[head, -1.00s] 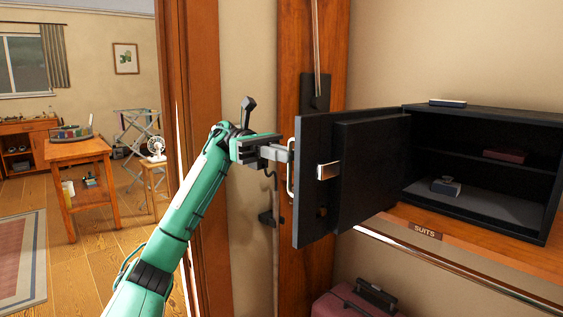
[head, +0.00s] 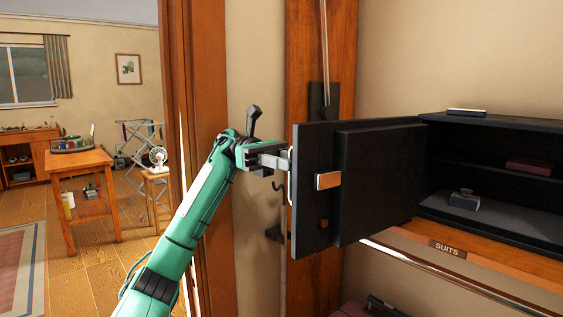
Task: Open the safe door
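The dark safe (head: 490,128) stands on a wooden shelf at the right, its front open to view. A pale handle (head: 290,175) shows at the door's outer face. My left gripper (head: 284,161) is at this handle, its fingers around it and seemingly closed on it; the door partly hides the fingertips. My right gripper is not in view.
Inside the safe are a dark red box (head: 530,167) and a small grey-blue box (head: 465,200). A thin box (head: 466,112) lies on top. A wooden post (head: 300,270) stands behind the door. A suitcase (head: 372,308) sits below the shelf.

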